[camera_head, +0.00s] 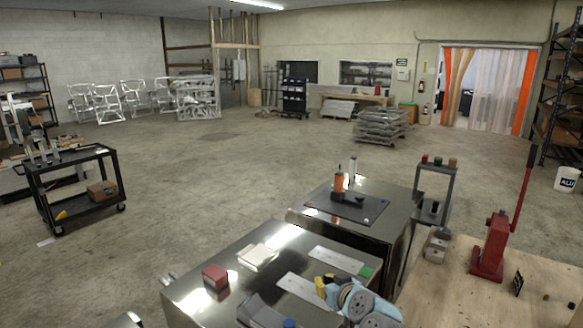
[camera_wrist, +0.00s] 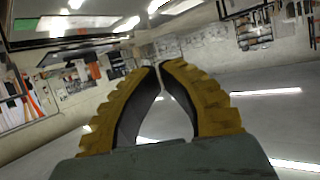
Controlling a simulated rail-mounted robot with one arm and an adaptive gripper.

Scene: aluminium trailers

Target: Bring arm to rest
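My gripper (camera_wrist: 158,70) fills the middle of the wrist view. Its two yellow, ridged fingers with dark inner pads curve together and their tips meet or nearly meet, with nothing between them. In the head view my blue-grey arm (camera_head: 362,303) shows at the bottom centre, low in front of the near steel bench. A yellow part (camera_head: 324,287) at its left side looks like the gripper fingers; their tips are too small to make out there. The rest of the arm is cut off by the lower edge.
The near steel bench (camera_head: 222,265) carries a red box (camera_head: 215,276) and flat plates. Behind it stands a second steel cabinet (camera_head: 318,224). A wooden table (camera_head: 445,300) with a red press (camera_head: 492,245) is at right. A black cart (camera_head: 75,185) stands left. The middle floor is clear.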

